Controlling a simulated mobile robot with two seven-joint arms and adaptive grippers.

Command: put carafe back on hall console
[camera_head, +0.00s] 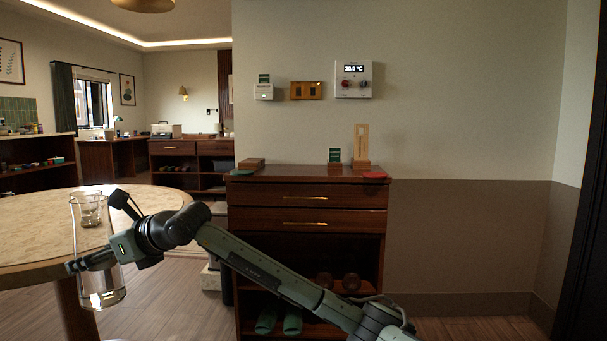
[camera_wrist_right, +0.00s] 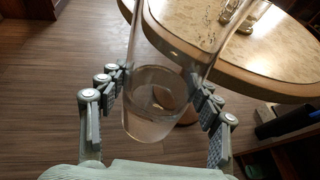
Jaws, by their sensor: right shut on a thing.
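The clear glass carafe (camera_head: 103,290) is upright in my right gripper (camera_head: 92,260) at the left of the head view, in front of the round table. In the right wrist view the carafe (camera_wrist_right: 150,122) stands between the two fingers, with what looks like clear liquid at its bottom. The hall console (camera_head: 306,218) is a dark wooden cabinet with two drawers and open shelves against the wall at the centre. My right arm crosses in front of its lower part. The carafe is well left of the console and apart from it. My left gripper is not in view.
On the console top are a wooden box (camera_head: 251,163), a small green sign (camera_head: 335,157), a tall wooden stand (camera_head: 361,147) and a red item (camera_head: 375,175). The middle front of the top is clear. The round table (camera_head: 160,200) holds glassware (camera_wrist_right: 238,12). Slippers (camera_head: 292,320) lie low in the console.

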